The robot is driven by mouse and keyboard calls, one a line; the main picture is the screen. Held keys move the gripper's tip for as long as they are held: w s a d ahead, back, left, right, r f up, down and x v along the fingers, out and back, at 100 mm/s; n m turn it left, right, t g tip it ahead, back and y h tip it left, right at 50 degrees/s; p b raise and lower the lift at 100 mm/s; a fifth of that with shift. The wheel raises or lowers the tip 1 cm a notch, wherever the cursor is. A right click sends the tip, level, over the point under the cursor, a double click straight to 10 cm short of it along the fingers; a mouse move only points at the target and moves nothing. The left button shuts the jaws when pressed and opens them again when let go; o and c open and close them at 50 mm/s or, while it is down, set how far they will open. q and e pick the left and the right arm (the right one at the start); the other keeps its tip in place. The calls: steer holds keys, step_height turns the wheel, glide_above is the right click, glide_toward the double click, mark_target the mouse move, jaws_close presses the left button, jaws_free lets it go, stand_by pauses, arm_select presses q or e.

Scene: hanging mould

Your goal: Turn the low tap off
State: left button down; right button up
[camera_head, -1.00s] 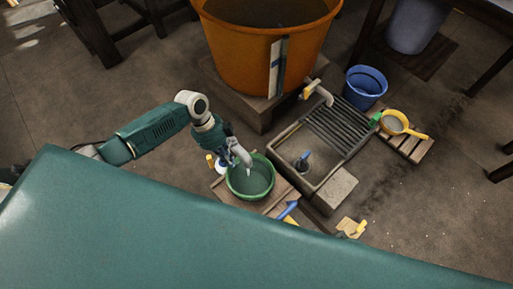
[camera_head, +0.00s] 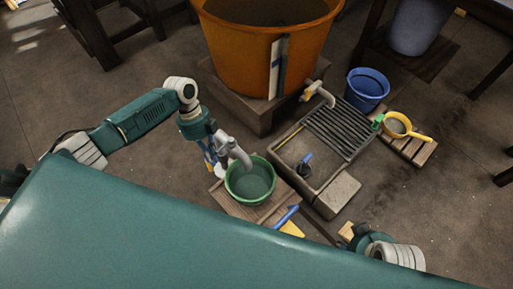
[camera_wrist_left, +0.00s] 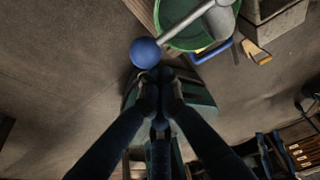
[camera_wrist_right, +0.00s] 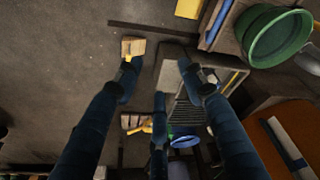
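A grey curved spout (camera_head: 237,152), seemingly a tap, hangs over the green basin (camera_head: 266,194). In the left wrist view its grey rod (camera_wrist_left: 182,27) ends in a blue ball (camera_wrist_left: 145,52). I cannot tell which is the low tap. My left gripper (camera_head: 211,160) is beside the basin; its fingertips (camera_wrist_left: 160,75) are together close to the blue ball, contact unclear. My right gripper (camera_wrist_right: 158,72) is open and empty, over the floor near the sink's front corner.
The orange tub (camera_head: 265,50) stands on a wooden base behind the stone sink (camera_head: 290,150). A blue bucket (camera_head: 368,85) and a yellow ladle (camera_head: 398,124) are at the right. A blue-handled tool (camera_head: 287,216) lies in front of the basin.

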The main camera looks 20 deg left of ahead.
arm_select(q)
steer(key=shift+d, duration=0.1)
arm_select(e)
steer(key=shift+w+r, duration=0.1)
steer(key=shift+r, duration=0.05)
stand_by(0.4)
arm_select(q)
step_height(320, 180, up, 10)
steer(key=p, duration=0.4)
steer(key=shift+p, duration=0.35)
arm_select(e)
steer(key=s+f, duration=0.2)
steer(key=f, duration=0.6)
steer(key=s+a+f+g, duration=0.1)
steer(key=s+f, duration=0.2)
steer(key=f, duration=0.5)
arm_select(q)
steer(key=shift+s+d, duration=0.1)
steer(key=shift+s, duration=0.05)
